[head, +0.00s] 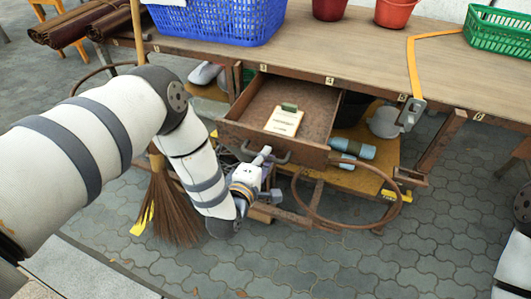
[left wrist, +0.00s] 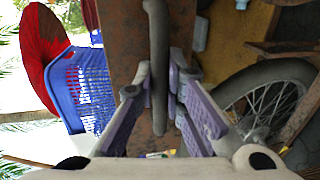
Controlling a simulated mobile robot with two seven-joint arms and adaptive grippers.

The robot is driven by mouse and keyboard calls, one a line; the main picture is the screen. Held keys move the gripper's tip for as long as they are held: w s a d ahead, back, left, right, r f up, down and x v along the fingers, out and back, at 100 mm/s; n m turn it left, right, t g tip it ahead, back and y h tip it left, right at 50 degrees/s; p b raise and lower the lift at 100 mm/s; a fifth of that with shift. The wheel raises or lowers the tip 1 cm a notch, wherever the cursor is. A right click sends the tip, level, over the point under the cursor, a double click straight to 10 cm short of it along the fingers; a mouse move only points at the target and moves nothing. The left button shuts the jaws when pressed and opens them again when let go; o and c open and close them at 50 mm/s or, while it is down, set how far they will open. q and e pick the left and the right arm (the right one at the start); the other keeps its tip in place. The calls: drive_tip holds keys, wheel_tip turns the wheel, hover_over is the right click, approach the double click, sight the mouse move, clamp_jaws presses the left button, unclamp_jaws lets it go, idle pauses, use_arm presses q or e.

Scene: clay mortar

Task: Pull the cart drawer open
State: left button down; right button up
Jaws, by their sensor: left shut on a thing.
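The cart drawer (head: 305,105) is brown and stands pulled out from under the wooden cart top, its inside visible from above. A clipboard-like pad (head: 284,121) lies in it. The drawer has a dark curved handle (head: 284,160) on its front. My left gripper (head: 262,158) is at the left part of this handle. In the left wrist view the handle (left wrist: 156,45) passes between the fingers of my left gripper (left wrist: 158,85), which is shut on it. My right gripper is not in view.
The cart top (head: 365,48) carries a blue basket (head: 220,20), red pots (head: 396,10) and a green basket (head: 500,32). A broom (head: 172,205) stands left of my left gripper. A wheel rim (head: 345,222) is below the drawer. Paving in front is mostly clear.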

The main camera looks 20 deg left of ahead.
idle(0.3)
use_arm(q)
drive_tip(key=c, duration=1.7)
unclamp_jaws()
drive_tip(key=shift+o, duration=0.2)
drive_tip(key=shift+s, duration=0.1)
drive_tip(key=v, duration=1.2)
drive_tip(key=s+f+m+g+p, duration=0.1)
drive_tip(key=s+f+m+g, duration=0.25)
drive_tip(key=s, duration=0.35)
drive_tip(key=s+a+f+m+g+p, duration=0.1)
drive_tip(key=s+f+m+g, duration=0.2)
drive_tip(key=s+m+g, duration=0.3)
drive_tip(key=s+f+m+g, duration=0.3)
drive_tip(key=s, duration=0.5)
drive_tip(key=s+a+r+m+g, duration=0.1)
drive_tip(key=s+a+m+g, duration=0.1)
drive_tip(key=s, duration=0.4)
drive_tip(key=s+a+r+m+g, duration=0.2)
drive_tip(key=s+g, duration=0.1)
drive_tip(key=s, duration=0.4)
drive_tip(key=shift+m+g+y+p, duration=0.3)
drive_tip(key=shift+m+g+p, duration=0.05)
drive_tip(key=shift+p, duration=0.1)
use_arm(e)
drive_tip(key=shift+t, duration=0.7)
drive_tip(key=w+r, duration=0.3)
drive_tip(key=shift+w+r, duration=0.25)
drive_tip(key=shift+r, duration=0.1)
